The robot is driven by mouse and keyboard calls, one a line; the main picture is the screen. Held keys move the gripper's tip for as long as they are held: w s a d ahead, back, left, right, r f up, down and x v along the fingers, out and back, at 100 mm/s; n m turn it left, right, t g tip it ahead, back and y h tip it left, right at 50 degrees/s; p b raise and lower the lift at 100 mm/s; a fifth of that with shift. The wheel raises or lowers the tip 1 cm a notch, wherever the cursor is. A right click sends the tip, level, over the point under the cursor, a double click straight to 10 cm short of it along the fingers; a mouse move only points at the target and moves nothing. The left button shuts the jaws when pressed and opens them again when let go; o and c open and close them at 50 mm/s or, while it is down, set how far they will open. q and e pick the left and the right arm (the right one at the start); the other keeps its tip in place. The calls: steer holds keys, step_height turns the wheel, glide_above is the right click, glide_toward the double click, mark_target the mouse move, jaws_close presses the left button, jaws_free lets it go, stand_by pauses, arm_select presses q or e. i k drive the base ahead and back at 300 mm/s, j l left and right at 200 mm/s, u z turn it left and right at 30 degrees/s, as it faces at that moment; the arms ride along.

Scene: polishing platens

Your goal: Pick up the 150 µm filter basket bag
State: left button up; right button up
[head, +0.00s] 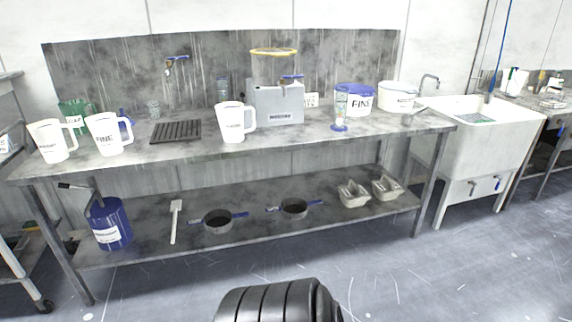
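A see-through, brownish basket with a yellow-orange rim (274,68) stands upright on or in a grey box (275,104) at the back middle of the metal bench; it may be the filter basket bag. No 150 µm marking is legible on it. A blue-handled valve or tap shows at its lower right. Neither of my grippers shows in the head view. A black ribbed part at the bottom middle appears to be mine.
White jugs (233,122) stand along the bench (190,150) front. Two pans, scoops and a blue drum (109,224) are on the lower shelf. A white sink (478,140) is at right. The floor in front is clear.

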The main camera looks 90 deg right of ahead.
mark_target(353, 195)
steer(key=z, duration=3.3)
steer(key=i+l+u, duration=0.15)
steer(key=i+l, duration=1)
